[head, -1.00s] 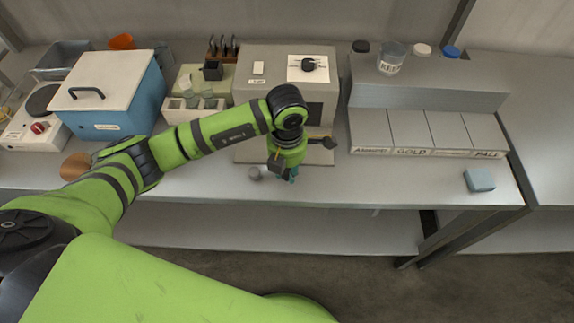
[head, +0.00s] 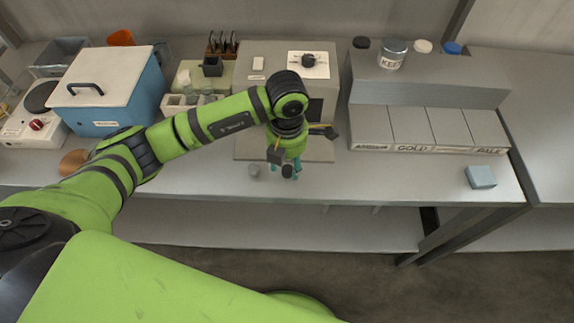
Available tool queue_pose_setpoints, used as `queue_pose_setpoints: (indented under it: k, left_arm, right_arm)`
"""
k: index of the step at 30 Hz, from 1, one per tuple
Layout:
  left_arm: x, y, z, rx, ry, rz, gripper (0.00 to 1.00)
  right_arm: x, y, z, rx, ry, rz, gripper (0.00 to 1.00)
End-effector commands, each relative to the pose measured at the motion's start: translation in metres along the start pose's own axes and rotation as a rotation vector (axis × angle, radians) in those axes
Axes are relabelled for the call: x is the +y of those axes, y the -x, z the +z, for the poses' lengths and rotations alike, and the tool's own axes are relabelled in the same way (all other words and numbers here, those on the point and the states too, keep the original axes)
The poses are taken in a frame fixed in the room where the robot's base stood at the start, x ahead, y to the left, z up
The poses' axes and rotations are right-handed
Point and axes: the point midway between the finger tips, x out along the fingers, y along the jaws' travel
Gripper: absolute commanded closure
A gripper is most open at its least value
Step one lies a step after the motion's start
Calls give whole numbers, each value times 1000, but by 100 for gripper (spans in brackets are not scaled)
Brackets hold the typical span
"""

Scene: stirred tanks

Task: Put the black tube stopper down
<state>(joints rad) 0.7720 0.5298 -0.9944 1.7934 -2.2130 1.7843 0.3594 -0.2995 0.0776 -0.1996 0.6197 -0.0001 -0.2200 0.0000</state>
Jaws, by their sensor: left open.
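My left gripper (head: 285,166) points down over the front part of the bench, in front of the grey box-shaped instrument. A small dark piece that looks like the black tube stopper (head: 287,171) shows between and just below the fingertips. I cannot tell whether it touches a finger or how it rests on the bench. My right gripper is not in view.
The grey instrument (head: 262,85) stands behind the gripper. A blue box with a white lid (head: 135,100) is at left. A stepped grey rack (head: 420,95) with labelled bays and a jar (head: 393,54) is at right. A light blue block (head: 480,177) lies near the front right edge.

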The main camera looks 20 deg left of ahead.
Motion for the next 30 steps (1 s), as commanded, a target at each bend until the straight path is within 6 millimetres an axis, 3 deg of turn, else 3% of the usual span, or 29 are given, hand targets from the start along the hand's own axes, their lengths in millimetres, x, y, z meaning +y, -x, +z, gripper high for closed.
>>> queue_pose_setpoints:
  k: [6, 13, 19, 30]
  left_arm:
    - [1, 46, 1, -7, -2, 4, 50]
    - [1, 88, 1, -4, -1, 4, 50]
    - [0, 100, 0, -1, 0, 0, 50]
    - [0, 100, 0, 0, 0, 0, 50]
  right_arm:
    - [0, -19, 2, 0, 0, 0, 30]
    - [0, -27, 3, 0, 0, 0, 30]
    - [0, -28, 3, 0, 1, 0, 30]
    - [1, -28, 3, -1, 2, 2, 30]
